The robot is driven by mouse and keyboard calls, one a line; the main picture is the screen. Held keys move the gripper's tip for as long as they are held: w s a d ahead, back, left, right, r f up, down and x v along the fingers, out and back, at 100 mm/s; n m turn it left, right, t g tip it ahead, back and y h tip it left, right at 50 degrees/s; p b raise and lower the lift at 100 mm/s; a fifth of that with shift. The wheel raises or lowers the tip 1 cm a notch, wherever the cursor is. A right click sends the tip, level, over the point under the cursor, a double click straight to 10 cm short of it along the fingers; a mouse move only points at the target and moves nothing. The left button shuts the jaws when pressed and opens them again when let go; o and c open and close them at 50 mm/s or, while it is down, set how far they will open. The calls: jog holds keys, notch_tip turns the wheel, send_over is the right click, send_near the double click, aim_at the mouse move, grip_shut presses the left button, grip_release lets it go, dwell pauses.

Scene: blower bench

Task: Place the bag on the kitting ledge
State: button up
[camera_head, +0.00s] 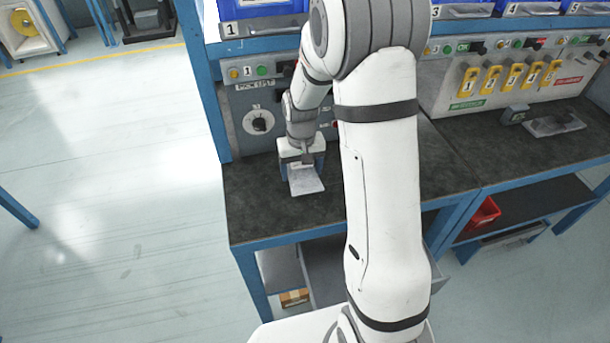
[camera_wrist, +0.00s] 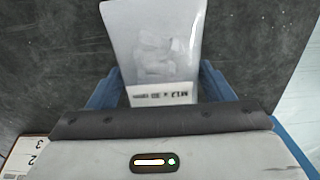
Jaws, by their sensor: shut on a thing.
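The bag (camera_wrist: 155,40) is a clear-whitish flat pouch with pale contents and a printed label strip near my gripper. In the head view the bag (camera_head: 307,181) shows at the left part of the dark bench top, below the control panel. My gripper (camera_head: 302,160) points down there. Its blue fingers show on both sides of the bag's labelled end in the wrist view (camera_wrist: 157,92), shut on the bag. I cannot tell whether the bag touches the bench top. No ledge can be clearly made out as the kitting ledge.
The dark bench top (camera_head: 265,215) is clear around the bag. A control panel (camera_head: 258,115) with a dial and buttons stands behind it, under blue bins (camera_head: 262,8). Yellow numbered tags (camera_head: 510,78) hang at right. A grey device (camera_head: 515,114) lies on the right bench.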

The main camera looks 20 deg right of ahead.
jog(key=shift+f, duration=1.6)
jog(key=shift+f, duration=0.2)
jog(key=o, duration=1.3)
jog(key=shift+r, duration=0.1)
notch_tip(320, 180, up, 12)
jog(key=shift+r, duration=0.1)
jog(key=s+r, duration=0.3)
jog(key=s, duration=0.4)
jog(key=s+r+t, duration=0.1)
jog(key=s+r, duration=0.2)
jog(key=s, duration=0.4)
jog(key=s+r+t, duration=0.1)
jog(key=s+r, duration=0.2)
jog(key=s, duration=0.4)
jog(key=shift+s+d, duration=0.1)
jog(key=shift+d, duration=0.25)
